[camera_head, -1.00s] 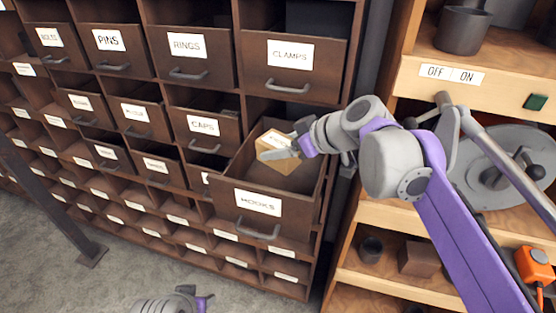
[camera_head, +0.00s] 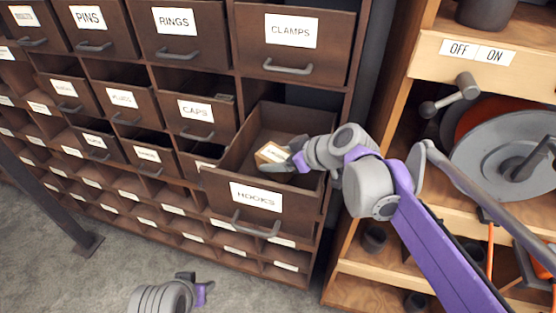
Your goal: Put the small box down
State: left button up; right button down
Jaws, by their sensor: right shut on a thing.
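The small box (camera_head: 271,154), tan with a white label, is inside the open drawer labelled HOOKS (camera_head: 256,196), towards its back left. My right gripper (camera_head: 281,163) reaches into the drawer from the right and is shut on the box. Whether the box touches the drawer floor cannot be told. My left gripper (camera_head: 203,292) is at the bottom edge of the view, low over the floor and away from the drawer; its fingers are not clearly shown.
Drawers labelled CLAMPS (camera_head: 291,33), RINGS (camera_head: 177,22) and CAPS (camera_head: 196,111) surround the open drawer. A wooden shelf unit (camera_head: 355,253) with an OFF/ON label and a grey disc (camera_head: 503,155) stands to the right.

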jog(key=shift+f, duration=0.2)
jog(key=shift+f, duration=0.55)
jog(key=shift+f, duration=0.1)
grip_release()
jog(key=shift+r, duration=0.2)
jog(key=v, duration=1.2)
jog(key=shift+r+p, duration=0.35)
jog(key=shift+r, duration=0.05)
jog(key=shift+d, duration=0.1)
